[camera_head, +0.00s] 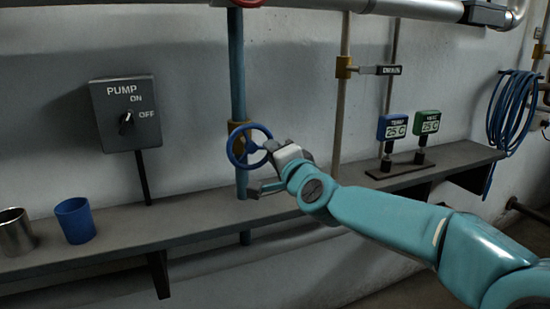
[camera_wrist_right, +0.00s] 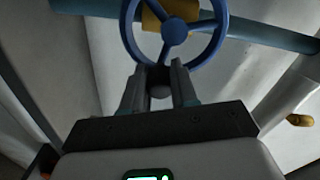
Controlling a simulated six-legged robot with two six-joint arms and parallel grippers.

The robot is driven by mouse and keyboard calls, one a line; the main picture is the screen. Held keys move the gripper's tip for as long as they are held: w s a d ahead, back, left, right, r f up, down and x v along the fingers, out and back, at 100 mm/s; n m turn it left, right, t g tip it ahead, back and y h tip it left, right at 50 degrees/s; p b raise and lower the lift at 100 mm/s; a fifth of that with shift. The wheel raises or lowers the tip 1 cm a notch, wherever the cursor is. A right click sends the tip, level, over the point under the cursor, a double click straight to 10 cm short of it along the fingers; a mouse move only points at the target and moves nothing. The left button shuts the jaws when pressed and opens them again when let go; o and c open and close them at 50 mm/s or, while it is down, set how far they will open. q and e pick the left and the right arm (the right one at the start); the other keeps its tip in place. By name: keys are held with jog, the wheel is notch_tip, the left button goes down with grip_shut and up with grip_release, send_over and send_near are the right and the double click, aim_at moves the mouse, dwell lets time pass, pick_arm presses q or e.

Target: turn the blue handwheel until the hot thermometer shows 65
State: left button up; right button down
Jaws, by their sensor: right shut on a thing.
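The blue handwheel (camera_head: 234,160) sits on a vertical blue pipe in front of the grey wall. My right gripper (camera_head: 267,147) is at the wheel's right side. In the right wrist view the wheel (camera_wrist_right: 174,31) shows at the top, with its spokes and hub, and my right gripper (camera_wrist_right: 160,75) is shut on the near part of its rim. Two small thermometers stand on the shelf: a blue one (camera_head: 391,128) and a green one (camera_head: 427,123). Both displays read 25 C; their small labels are hard to read. My left gripper is not in view.
A pump switch box (camera_head: 125,112) with ON and OFF marks hangs on the wall at left. A metal cup (camera_head: 16,232) and a blue cup (camera_head: 75,220) stand on the left of the shelf (camera_head: 170,218). A drain valve (camera_head: 375,70) and a blue hose (camera_head: 512,115) are at right.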

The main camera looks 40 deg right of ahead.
jog(key=shift+f, duration=0.1)
dwell(0.3)
jog(key=c, duration=0.9)
grip_release()
jog(key=p+v, duration=0.2)
jog(key=v, duration=1.4)
jog(key=shift+s, duration=0.15)
jog(key=shift+d, duration=0.1)
